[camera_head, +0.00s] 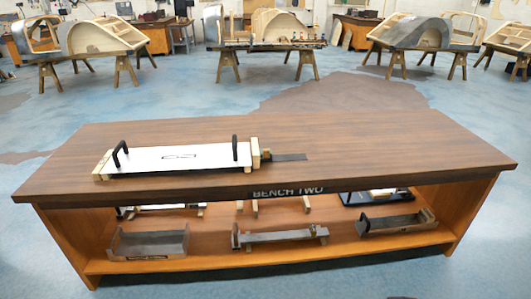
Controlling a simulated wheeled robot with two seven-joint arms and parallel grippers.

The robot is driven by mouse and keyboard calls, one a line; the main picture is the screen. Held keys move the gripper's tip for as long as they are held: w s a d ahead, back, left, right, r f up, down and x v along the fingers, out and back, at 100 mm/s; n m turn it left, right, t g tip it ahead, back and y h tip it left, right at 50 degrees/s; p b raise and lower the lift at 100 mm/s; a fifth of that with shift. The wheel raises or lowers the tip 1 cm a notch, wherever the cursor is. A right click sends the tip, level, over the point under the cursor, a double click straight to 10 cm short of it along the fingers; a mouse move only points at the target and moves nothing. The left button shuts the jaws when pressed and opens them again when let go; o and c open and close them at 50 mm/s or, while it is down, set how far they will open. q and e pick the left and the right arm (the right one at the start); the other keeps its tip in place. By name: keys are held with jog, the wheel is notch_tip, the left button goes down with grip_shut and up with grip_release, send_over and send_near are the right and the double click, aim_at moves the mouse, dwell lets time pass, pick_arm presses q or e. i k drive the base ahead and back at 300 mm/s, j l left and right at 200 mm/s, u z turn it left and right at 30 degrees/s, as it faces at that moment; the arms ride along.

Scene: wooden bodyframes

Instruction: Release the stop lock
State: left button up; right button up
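A long white panel (180,158) with two black upright handles lies on the left half of the dark wooden bench top (380,150). The left handle (120,152) stands near its left end and the right handle (235,147) near its right end. A pale wooden block (254,152) sits at the panel's right end. Beside it is a small part with green and reddish colour (266,155), perhaps the stop lock; it is too small to tell its state. A flat dark strip (290,157) extends right from it. Neither of my grippers is in view.
The bench top is clear to the right of the strip. The lower shelf (205,262) under the bench holds several trays and fixtures, such as a grey tray (150,244). Wooden bodyframes on trestles (100,38) stand far behind, across open blue floor (180,92).

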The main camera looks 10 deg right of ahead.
aim_at(267, 152)
jog(key=i+j, duration=0.25)
jog(key=i, duration=0.25)
jog(key=i+j+u, duration=0.1)
jog(key=i+j, duration=0.15)
jog(key=i, duration=0.25)
jog(key=i+j, duration=0.2)
jog(key=i, duration=0.35)
jog(key=i+j+u, duration=0.1)
jog(key=i, duration=0.4)
jog(key=j, duration=0.1)
